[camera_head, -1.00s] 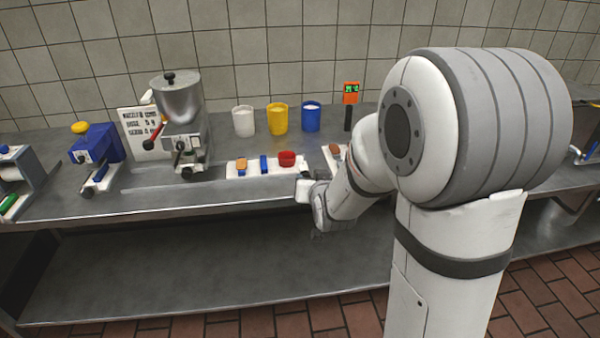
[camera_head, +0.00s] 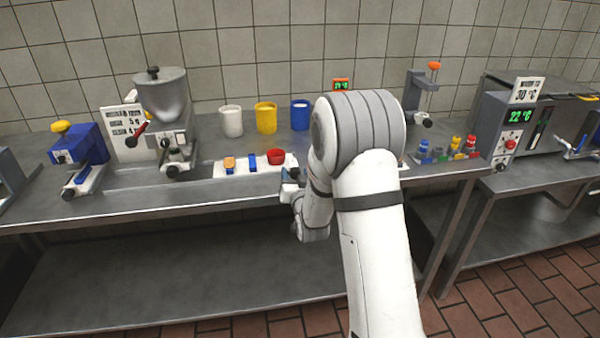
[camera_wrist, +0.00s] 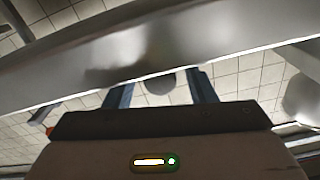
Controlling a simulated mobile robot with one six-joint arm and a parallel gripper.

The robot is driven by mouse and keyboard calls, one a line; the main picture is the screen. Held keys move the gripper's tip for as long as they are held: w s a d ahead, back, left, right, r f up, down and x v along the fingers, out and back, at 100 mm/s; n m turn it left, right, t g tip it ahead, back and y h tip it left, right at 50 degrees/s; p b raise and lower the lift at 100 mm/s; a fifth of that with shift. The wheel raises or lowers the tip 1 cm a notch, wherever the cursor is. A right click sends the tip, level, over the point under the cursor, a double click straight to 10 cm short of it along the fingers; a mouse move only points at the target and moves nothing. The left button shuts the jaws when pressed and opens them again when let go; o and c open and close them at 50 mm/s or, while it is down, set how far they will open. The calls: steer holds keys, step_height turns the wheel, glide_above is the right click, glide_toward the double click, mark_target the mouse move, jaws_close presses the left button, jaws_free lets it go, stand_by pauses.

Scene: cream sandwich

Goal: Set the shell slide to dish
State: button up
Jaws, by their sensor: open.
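I cannot tell for sure which part is the shell slide or where its dish mark is. A blue machine (camera_head: 83,146) with a yellow knob stands at the left of the counter, with a small blue-and-white part (camera_head: 83,182) at its front. A white strip (camera_head: 240,171) holds an orange piece (camera_head: 229,163), a blue piece (camera_head: 253,164) and a red bowl (camera_head: 276,157). My gripper (camera_head: 289,179) is at the counter's front edge, right of the strip, partly hidden. In the wrist view my gripper (camera_wrist: 160,90) is open, with nothing visible held.
A metal hopper machine (camera_head: 163,100) stands left of the white cup (camera_head: 231,121), yellow cup (camera_head: 265,117) and blue cup (camera_head: 300,115). Several coloured pegs (camera_head: 450,148) stand at the right, before an oven-like unit (camera_head: 510,115). A grey metal bar (camera_wrist: 70,70) crosses the wrist view.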

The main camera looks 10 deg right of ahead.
steer(key=shift+w, duration=0.35)
steer(key=shift+c, duration=0.5)
jaws_close()
